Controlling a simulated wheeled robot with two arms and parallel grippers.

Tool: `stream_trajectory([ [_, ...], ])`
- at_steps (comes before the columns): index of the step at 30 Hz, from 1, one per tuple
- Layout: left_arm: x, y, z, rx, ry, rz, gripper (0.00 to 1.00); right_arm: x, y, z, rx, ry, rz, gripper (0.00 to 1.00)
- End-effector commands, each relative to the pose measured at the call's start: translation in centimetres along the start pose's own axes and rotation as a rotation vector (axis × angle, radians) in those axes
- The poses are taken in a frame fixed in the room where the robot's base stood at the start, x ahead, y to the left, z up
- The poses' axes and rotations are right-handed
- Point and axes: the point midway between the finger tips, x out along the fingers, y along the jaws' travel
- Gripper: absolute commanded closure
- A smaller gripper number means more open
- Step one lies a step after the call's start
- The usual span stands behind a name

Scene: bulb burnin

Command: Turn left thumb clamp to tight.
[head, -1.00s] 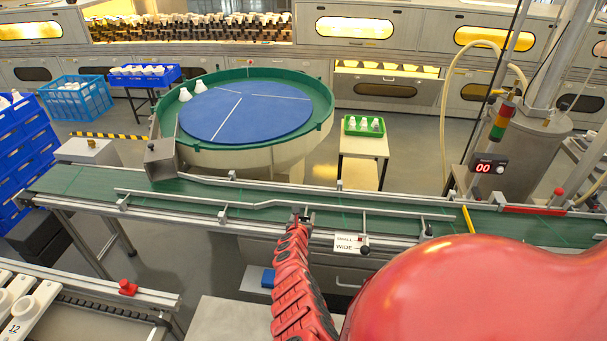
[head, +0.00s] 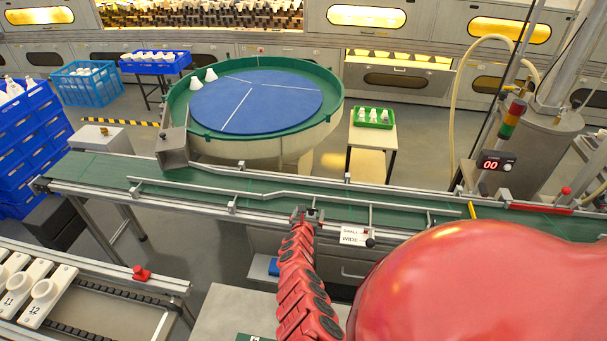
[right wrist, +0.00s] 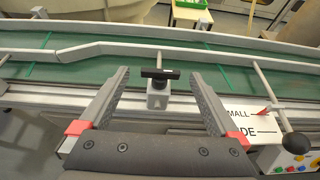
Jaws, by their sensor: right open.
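A thumb clamp with a black T-shaped handle (right wrist: 160,74) sits on a grey block (right wrist: 157,97) at the conveyor's near edge. Its handle lies crosswise, roughly along the rail. My right gripper (right wrist: 161,92) is open, with one finger on each side of the clamp and a visible gap to both. In the head view my right gripper (head: 307,215) is at the conveyor's near side, where the clamp is too small to make out clearly. Whether the clamp is tight cannot be seen. My left gripper is not in view.
A white SMALL/WIDE sign (head: 355,236) with a black ball knob (right wrist: 298,145) stands just right of the clamp. The guide rail (head: 250,194) runs along the green conveyor (head: 110,168). A blue turntable (head: 255,104) is behind it. Blue crates (head: 30,135) are stacked at left.

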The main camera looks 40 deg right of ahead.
Motion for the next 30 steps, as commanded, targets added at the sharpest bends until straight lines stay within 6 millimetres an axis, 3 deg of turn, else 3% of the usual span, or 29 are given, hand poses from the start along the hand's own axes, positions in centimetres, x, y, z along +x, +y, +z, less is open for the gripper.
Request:
stream_trajectory([
  [1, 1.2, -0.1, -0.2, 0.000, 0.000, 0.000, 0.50, -1.0, 0.2, 0.3, -0.008, 0.003, 0.004, 0.03],
  [18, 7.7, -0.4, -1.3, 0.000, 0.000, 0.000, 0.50, -8.1, 0.2, 0.7, -0.007, -0.002, 0.002, 0.03],
  [30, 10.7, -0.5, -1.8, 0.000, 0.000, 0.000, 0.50, -12.8, 0.1, 0.2, -0.002, 0.000, -0.001, 0.03],
])
